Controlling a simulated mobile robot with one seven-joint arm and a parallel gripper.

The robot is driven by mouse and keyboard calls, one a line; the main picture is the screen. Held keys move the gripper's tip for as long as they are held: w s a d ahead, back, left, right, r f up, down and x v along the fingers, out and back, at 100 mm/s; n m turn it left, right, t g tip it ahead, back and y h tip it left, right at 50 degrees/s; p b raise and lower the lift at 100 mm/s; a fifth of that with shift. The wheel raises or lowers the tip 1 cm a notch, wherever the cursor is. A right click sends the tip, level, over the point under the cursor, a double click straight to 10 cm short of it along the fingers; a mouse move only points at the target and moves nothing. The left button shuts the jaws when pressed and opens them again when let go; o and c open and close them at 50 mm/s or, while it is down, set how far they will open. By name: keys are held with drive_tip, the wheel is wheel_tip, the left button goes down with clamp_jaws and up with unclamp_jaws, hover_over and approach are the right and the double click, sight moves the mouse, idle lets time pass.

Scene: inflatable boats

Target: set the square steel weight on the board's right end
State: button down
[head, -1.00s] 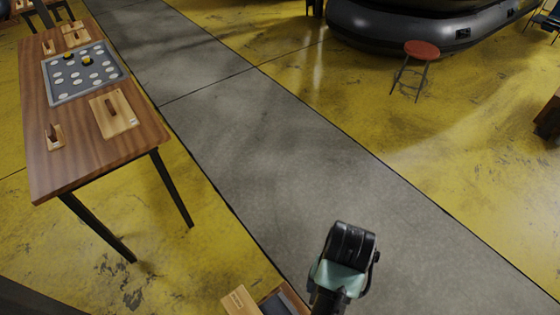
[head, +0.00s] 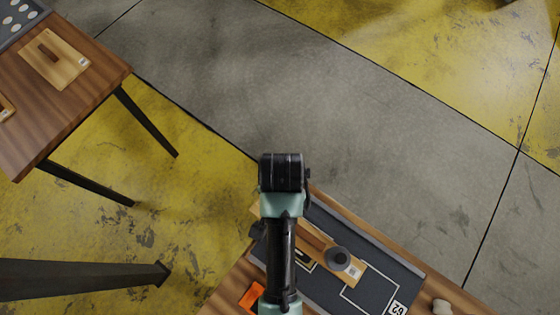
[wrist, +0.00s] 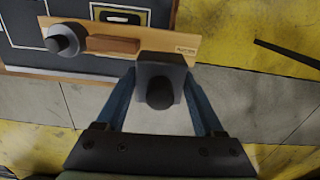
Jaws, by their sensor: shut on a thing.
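In the wrist view my gripper (wrist: 160,88) is shut on the square steel weight (wrist: 150,68), a dark grey block with a round black knob facing the camera. The weight overlaps the near edge of the wooden board (wrist: 215,28) close to its right end in that view; whether they touch I cannot tell. The board has a brown handle in its middle and a round dark weight (wrist: 68,40) on its left end. In the head view the board (head: 357,267) lies partly under my arm, with the round weight (head: 338,259) at its right. My gripper is mostly hidden there.
The board lies on a dark mat (head: 325,221) with white outlines on a wooden table. An orange item (head: 251,297) and a small pale object (head: 441,306) sit on that table. Another wooden table (head: 95,85) stands at the left. Grey floor beyond is clear.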

drive_tip(key=shift+s+f, duration=0.1)
drive_tip(key=shift+f, duration=0.05)
wheel_tip(320, 180, down, 10)
drive_tip(key=shift+a+r, duration=0.1)
drive_tip(key=shift+r, duration=0.05)
idle(0.3)
drive_tip(key=shift+c, duration=1.4)
unclamp_jaws()
drive_tip(key=shift+s, duration=0.1)
